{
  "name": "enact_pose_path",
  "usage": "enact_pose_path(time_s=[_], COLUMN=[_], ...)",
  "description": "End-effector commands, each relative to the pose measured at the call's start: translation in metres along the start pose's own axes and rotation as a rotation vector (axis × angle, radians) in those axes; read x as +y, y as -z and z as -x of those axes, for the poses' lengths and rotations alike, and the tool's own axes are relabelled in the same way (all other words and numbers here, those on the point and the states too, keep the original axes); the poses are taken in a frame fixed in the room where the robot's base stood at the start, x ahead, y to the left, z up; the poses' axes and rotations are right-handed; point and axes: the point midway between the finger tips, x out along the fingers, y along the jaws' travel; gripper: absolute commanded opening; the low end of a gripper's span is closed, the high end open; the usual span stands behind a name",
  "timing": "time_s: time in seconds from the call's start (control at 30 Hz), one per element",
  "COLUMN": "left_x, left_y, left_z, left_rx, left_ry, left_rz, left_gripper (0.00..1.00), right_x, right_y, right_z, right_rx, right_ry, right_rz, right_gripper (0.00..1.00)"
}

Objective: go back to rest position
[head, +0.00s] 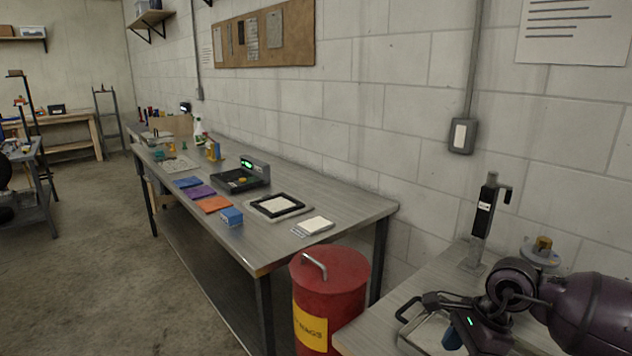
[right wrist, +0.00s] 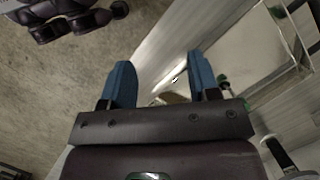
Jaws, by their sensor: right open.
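My right gripper (head: 452,338) is at the lower right of the head view, over the edge of the near right bench, partly cut off by the frame. In the right wrist view my right gripper (right wrist: 162,82) shows two blue fingers spread apart with nothing between them. Below the fingers are the bench edge and the floor. My left gripper does not show in the head view.
The near bench (head: 405,275) holds a black upright tool (head: 485,220) and a grey fixture with a brass top (head: 541,250). A red bin (head: 335,275) stands between this bench and the long bench (head: 345,205).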

Motion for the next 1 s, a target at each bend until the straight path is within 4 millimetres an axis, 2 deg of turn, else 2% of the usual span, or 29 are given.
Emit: enact_pose_path(time_s=[0.1, 0.27, 0.4, 0.53, 0.67, 0.77, 0.87, 1.0], left_x=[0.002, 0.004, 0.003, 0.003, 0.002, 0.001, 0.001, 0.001], left_y=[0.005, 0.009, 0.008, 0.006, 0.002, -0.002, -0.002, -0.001], left_z=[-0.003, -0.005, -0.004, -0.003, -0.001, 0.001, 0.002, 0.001], left_rx=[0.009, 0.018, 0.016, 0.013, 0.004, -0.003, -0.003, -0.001], left_ry=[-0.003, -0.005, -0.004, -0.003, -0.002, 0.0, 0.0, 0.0], left_rz=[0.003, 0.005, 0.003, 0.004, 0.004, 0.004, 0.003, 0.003], left_gripper=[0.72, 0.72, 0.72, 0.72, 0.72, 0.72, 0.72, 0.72], right_x=[0.014, 0.031, 0.04, 0.041, 0.037, 0.031, 0.025, 0.021], right_y=[-0.04, -0.101, -0.144, -0.167, -0.172, -0.164, -0.147, -0.11], right_z=[-0.018, -0.024, -0.012, 0.009, 0.032, 0.047, 0.057, 0.061], right_rx=[-0.216, -0.57, -0.892, -1.175, -1.437, -1.623, -1.794, -2.001], right_ry=[-0.004, -0.016, -0.037, -0.061, -0.089, -0.112, -0.133, -0.157], right_rz=[-0.052, -0.192, -0.374, -0.582, -0.824, -1.032, -1.257, -1.599], right_gripper=[0.56, 0.56, 0.56, 0.56, 0.56, 0.56, 0.56, 0.56])
